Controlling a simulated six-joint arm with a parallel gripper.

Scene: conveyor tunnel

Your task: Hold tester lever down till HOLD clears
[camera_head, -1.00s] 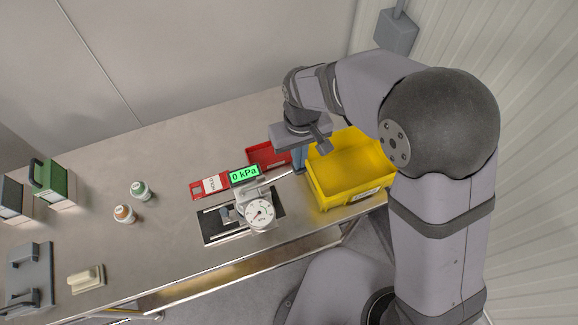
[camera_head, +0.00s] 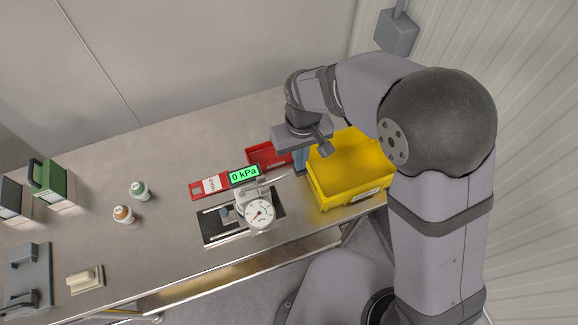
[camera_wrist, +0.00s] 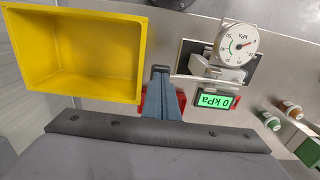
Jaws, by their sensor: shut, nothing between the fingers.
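The tester (camera_head: 242,217) stands on the steel bench, with a round kPa dial (camera_head: 260,214) at its front. Its green display (camera_head: 244,175) reads 0 kPa. A red label strip (camera_head: 208,187) with a white patch lies beside the display; its writing is too small to read surely. My gripper (camera_head: 300,170) is right of the tester, near the yellow bin. In the wrist view my gripper (camera_wrist: 161,75) is shut and empty, its tips left of the tester dial (camera_wrist: 237,43). I cannot surely pick out the lever; a thin bar at the tester reaches toward the fingers.
A yellow bin (camera_head: 318,190) stands close on the right of my gripper. A red tray (camera_head: 262,155) lies behind the display. Two small capped bottles (camera_head: 123,214) and a green box (camera_head: 52,182) stand at left. The bench between bottles and tester is clear.

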